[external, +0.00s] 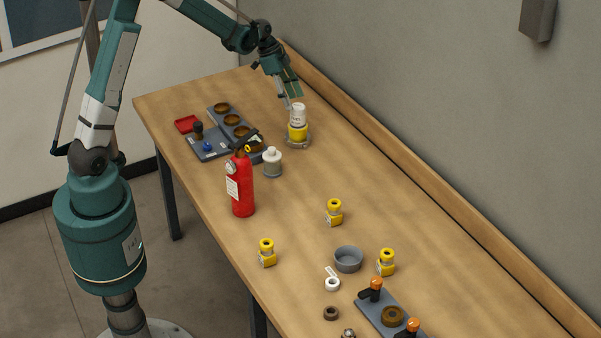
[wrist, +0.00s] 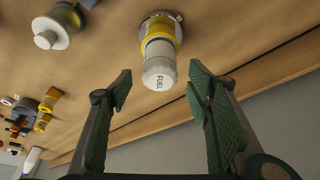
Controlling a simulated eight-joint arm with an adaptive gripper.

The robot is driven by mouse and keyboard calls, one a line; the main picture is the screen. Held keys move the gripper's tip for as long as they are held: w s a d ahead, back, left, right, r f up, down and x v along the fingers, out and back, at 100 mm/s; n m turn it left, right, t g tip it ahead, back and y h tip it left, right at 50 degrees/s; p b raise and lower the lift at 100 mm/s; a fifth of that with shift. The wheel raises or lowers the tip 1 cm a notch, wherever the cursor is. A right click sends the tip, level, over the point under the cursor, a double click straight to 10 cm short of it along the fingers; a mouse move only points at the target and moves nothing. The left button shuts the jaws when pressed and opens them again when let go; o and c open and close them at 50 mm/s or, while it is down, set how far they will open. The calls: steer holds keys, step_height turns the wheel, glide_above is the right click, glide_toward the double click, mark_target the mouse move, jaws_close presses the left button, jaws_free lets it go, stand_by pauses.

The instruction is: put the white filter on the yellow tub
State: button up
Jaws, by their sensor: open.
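The white filter (external: 298,113), a white cylinder, stands upright on the yellow tub (external: 298,132) near the far end of the table. My gripper (external: 291,100) is open just above and beside the filter. In the wrist view the fingers of my gripper (wrist: 160,84) are spread wide to either side of the filter, with clear gaps. The contact between filter and tub is too small to judge exactly.
A white-topped grey bottle (external: 272,161) and a red fire extinguisher (external: 242,187) stand nearby. A dark tray with round brown cups (external: 232,119) lies to the left. Several yellow parts and a grey bowl (external: 348,259) sit nearer. A wooden ledge (external: 380,157) runs along the wall.

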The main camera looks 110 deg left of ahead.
steer(key=shift+v, duration=2.6)
steer(key=shift+d, duration=0.1)
